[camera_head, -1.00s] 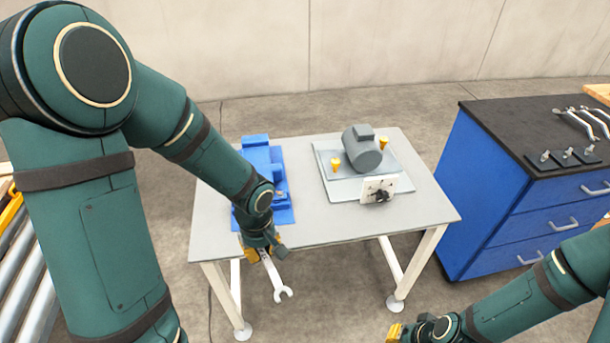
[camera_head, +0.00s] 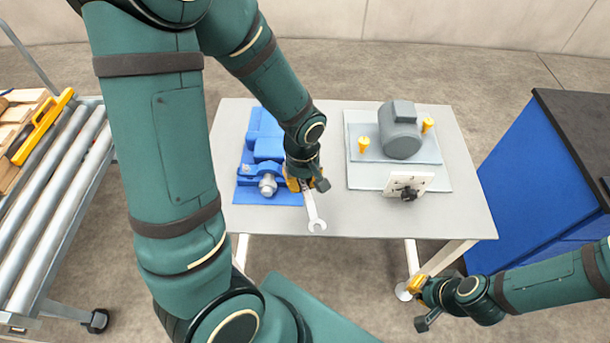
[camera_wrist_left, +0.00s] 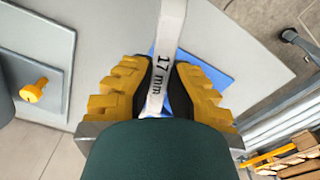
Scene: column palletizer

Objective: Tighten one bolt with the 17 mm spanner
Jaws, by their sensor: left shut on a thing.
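My left gripper (camera_head: 306,183) is shut on the spanner (camera_head: 314,212), whose open jaw points toward the table's front edge. In the left wrist view the spanner's shank (camera_wrist_left: 162,72), marked "17 mm", runs between the yellow fingers of the left gripper (camera_wrist_left: 158,88). A blue machine (camera_head: 264,150) on a blue plate has a grey bolt head (camera_head: 267,186) facing front, just left of the spanner and apart from its jaw. My right gripper (camera_head: 420,302) is beyond the table's front right, low; its finger opening is not clear.
The grey table (camera_head: 340,222) also bears a grey motor (camera_head: 402,138) on a plate with yellow bolts (camera_head: 363,146) and a white dial card (camera_head: 408,184). A roller conveyor (camera_head: 52,215) stands left, a blue cabinet (camera_head: 545,185) right.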

